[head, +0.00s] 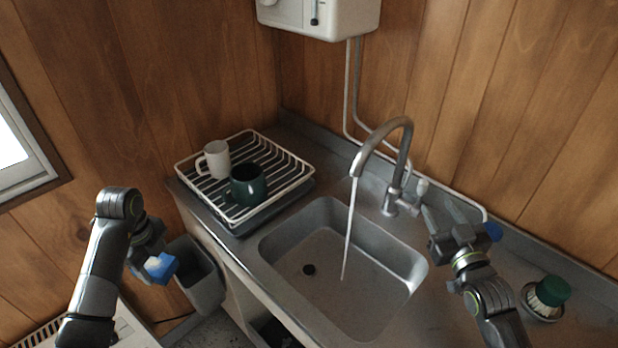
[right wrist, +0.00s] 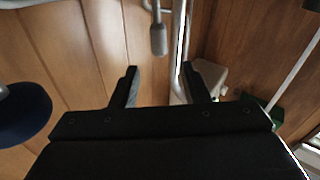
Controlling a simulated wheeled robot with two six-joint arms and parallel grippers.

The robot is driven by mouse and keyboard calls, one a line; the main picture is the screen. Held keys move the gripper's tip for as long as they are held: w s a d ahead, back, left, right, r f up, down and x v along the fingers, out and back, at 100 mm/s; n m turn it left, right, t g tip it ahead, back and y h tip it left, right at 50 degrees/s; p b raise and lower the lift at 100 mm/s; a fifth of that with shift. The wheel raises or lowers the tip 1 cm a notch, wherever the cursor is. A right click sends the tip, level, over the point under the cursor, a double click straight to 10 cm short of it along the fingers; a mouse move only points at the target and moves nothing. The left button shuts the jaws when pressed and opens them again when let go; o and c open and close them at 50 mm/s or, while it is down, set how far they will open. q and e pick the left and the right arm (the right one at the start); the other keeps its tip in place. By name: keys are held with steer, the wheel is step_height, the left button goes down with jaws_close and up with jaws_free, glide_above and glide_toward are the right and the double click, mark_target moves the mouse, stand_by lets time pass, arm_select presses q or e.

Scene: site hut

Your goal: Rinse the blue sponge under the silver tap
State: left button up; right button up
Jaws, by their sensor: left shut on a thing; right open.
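The silver tap (head: 389,154) arches over the steel sink (head: 330,212), and a stream of water (head: 349,228) runs from its spout into the basin. The blue sponge (head: 160,267) is held in my left gripper (head: 156,265), which is shut on it left of the counter, away from the water. My right gripper (head: 432,212) is open and empty near the tap's lever (head: 421,188), right of the spout. In the right wrist view the open fingers (right wrist: 160,85) have the lever (right wrist: 157,36) ahead of them; I see no contact.
A dish rack (head: 304,176) with a white mug (head: 215,160) and a dark green mug (head: 247,186) stands left of the sink. A grey bin (head: 200,285) hangs below the counter's left edge. A green-topped brush (head: 548,293) stands at the right. The basin is clear.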

steer(key=shift+s+d+f, duration=0.1)
steer(key=shift+s+d, duration=0.05)
steer(key=shift+s, duration=1.3)
